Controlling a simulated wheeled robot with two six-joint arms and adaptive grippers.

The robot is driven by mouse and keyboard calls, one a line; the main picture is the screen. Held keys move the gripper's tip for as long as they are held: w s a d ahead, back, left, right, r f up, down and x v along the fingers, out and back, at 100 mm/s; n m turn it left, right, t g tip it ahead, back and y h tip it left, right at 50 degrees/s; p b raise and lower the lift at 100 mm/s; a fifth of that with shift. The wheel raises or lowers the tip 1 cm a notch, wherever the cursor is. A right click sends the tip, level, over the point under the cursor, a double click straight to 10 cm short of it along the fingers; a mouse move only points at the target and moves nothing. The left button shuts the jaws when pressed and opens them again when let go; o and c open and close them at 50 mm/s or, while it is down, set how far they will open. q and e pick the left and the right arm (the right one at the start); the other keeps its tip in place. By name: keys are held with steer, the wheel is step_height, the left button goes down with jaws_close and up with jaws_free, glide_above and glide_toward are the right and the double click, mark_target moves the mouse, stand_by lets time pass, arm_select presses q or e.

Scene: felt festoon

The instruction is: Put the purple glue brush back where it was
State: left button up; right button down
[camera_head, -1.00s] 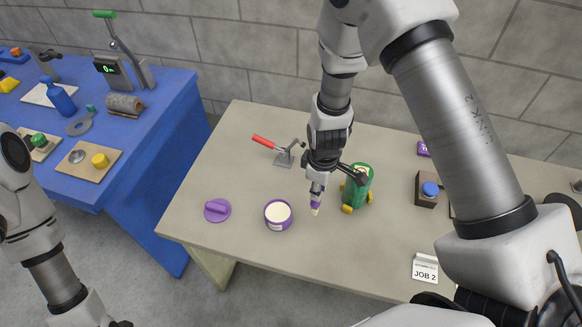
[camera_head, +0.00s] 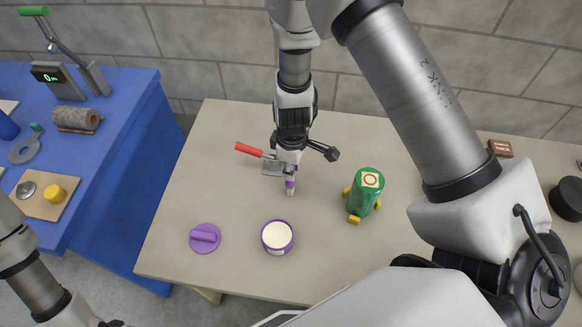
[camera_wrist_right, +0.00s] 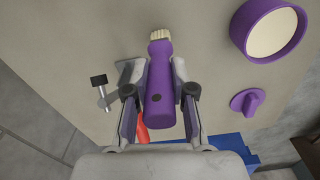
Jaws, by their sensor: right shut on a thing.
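The purple glue brush (camera_wrist_right: 159,85), with pale bristles, is held in my right gripper (camera_wrist_right: 155,72) in the right wrist view. In the head view my right gripper (camera_head: 289,172) is over the table's left-centre, beside the toggle clamp, and the brush (camera_head: 290,186) points bristles down. Whether the bristles touch the table I cannot tell. The purple glue pot (camera_head: 277,237), open with cream contents, stands nearer the front; it also shows in the right wrist view (camera_wrist_right: 245,45). Its purple lid (camera_head: 205,238) lies to the left. My left gripper is out of view.
The red-handled toggle clamp (camera_head: 250,150) is partly hidden behind my right gripper. A green cylinder with yellow feet (camera_head: 367,190) stands to the right. A blue table (camera_head: 130,130) with a scale and other items is at left. Bare table lies between lid and clamp.

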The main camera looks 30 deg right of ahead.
steer(key=c, duration=1.2)
jaws_free()
steer(key=shift+o, duration=1.1)
steer(key=shift+s+d, duration=0.1)
steer(key=shift+d, duration=0.05)
steer(key=shift+s, duration=0.1)
steer(key=shift+r, duration=0.4)
step_height(320, 180, up, 11)
steer(key=shift+f+b, duration=0.2)
steer(key=shift+b, duration=0.4)
steer(key=shift+r, duration=0.4)
